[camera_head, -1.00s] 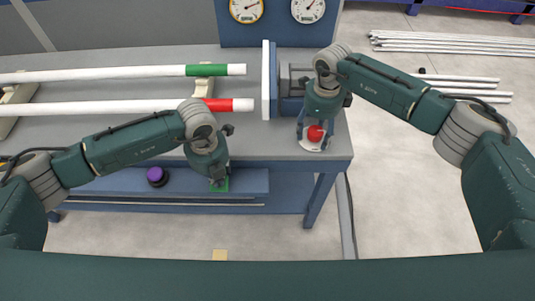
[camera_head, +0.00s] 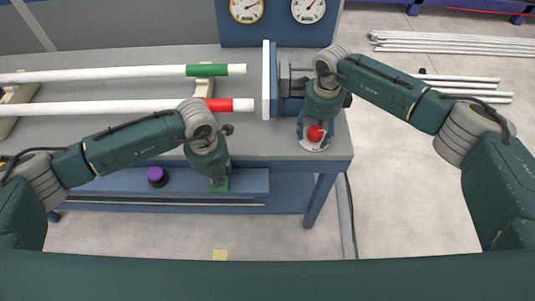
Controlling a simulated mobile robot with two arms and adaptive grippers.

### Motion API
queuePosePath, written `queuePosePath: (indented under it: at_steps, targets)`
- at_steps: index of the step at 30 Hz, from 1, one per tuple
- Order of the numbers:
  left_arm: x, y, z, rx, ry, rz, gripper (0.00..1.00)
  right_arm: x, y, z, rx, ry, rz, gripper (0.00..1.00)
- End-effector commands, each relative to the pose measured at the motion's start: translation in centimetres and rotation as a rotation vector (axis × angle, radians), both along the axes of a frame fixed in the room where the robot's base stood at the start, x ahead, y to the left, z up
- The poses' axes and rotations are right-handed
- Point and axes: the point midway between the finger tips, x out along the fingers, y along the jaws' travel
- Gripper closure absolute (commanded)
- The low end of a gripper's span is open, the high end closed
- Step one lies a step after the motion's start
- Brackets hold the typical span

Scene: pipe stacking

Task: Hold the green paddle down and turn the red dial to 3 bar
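The green paddle (camera_head: 222,185) shows at the front edge of the lower blue ledge, mostly covered by my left gripper (camera_head: 218,183). My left gripper points down at it and seems to touch it; its fingers are too small and hidden to tell open from shut. The red dial (camera_head: 315,133) sits on a white round plate (camera_head: 314,145) at the right front corner of the bench. My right gripper (camera_head: 314,132) is over the dial with fingers on either side of it. Whether the fingers grip it is not clear. Two gauges (camera_head: 247,9) (camera_head: 308,9) stand at the back.
A purple knob (camera_head: 157,176) stands on the blue ledge left of my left gripper. Two white pipes, one with a green band (camera_head: 206,70) and one with a red band (camera_head: 218,105), lie on the bench. A blue-and-white clamp block (camera_head: 272,80) stands behind the dial.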

Motion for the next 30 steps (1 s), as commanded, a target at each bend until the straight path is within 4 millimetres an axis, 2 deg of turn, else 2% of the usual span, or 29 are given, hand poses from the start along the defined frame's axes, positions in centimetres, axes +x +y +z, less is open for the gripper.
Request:
queuePosePath:
  at_steps: [1, 9, 28, 29, 30]
  targets:
    - [0.1, 0.0, -0.1, 0.001, -0.003, 0.001, 1.0, -0.4, -0.1, -0.5, -0.003, 0.009, -0.001, 0.44]
    - [0.2, 0.1, -0.1, 0.0, -0.005, 0.002, 1.0, -0.2, -0.2, 0.7, -0.003, 0.007, -0.001, 0.44]
    - [0.3, 0.0, 0.0, -0.001, -0.007, 0.002, 1.0, 0.1, 0.0, 1.3, -0.001, 0.004, -0.001, 0.44]
    - [0.3, 0.0, 0.0, -0.001, -0.007, 0.001, 1.0, 0.1, 0.0, 1.3, -0.001, 0.004, -0.001, 0.46]
    - [0.3, 0.0, 0.0, -0.001, -0.008, 0.001, 1.0, 0.1, 0.0, 1.3, -0.001, 0.004, -0.001, 0.54]
